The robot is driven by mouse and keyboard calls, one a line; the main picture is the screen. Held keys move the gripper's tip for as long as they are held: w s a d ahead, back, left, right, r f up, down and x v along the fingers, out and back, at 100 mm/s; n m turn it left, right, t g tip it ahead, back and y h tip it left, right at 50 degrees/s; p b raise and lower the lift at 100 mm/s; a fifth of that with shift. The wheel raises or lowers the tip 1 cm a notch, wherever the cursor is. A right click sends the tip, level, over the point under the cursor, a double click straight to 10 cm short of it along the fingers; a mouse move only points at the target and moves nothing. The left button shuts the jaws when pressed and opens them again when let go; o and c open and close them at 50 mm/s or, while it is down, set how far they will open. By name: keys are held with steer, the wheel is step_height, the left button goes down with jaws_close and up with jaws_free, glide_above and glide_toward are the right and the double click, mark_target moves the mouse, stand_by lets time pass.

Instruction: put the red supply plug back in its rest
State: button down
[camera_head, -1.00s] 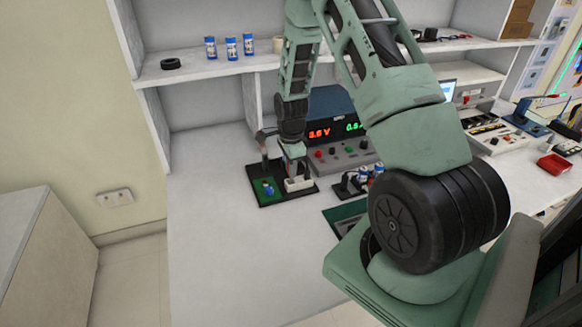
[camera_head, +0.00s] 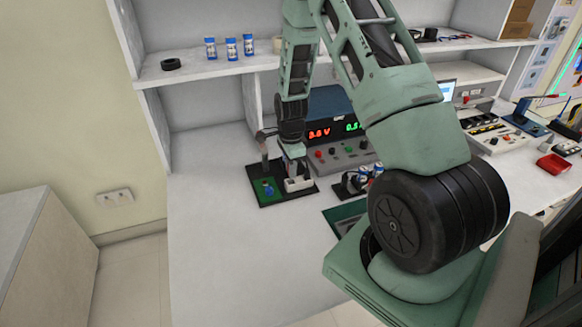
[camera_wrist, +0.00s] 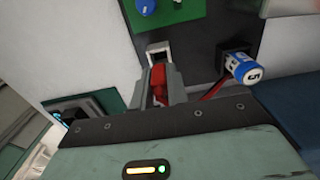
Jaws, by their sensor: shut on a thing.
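My gripper (camera_wrist: 161,76) is shut on the red supply plug (camera_wrist: 158,88), which shows between the two grey fingers in the wrist view. A pale bracket with a dark opening (camera_wrist: 160,47) stands just beyond the fingertips; I cannot tell if it is the rest, or if the plug touches it. A red lead (camera_wrist: 214,91) runs beside the right finger. In the head view my gripper (camera_head: 295,168) points down over a white block (camera_head: 299,184) on a black base, and the plug is too small to make out.
A blue-and-white cell (camera_wrist: 248,69) sits in a black holder right of the fingers. A green board (camera_head: 262,193) with a blue part lies left of the white block. The bench supply (camera_head: 340,150) stands close behind. Bare bench (camera_head: 220,240) lies in front and left.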

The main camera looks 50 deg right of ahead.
steer(key=shift+f+b, duration=1)
steer(key=shift+f, duration=0.5)
steer(key=c, duration=1.3)
jaws_free()
step_height(320, 180, up, 17)
steer(key=shift+r+b, duration=0.2)
steer(key=shift+b, duration=0.25)
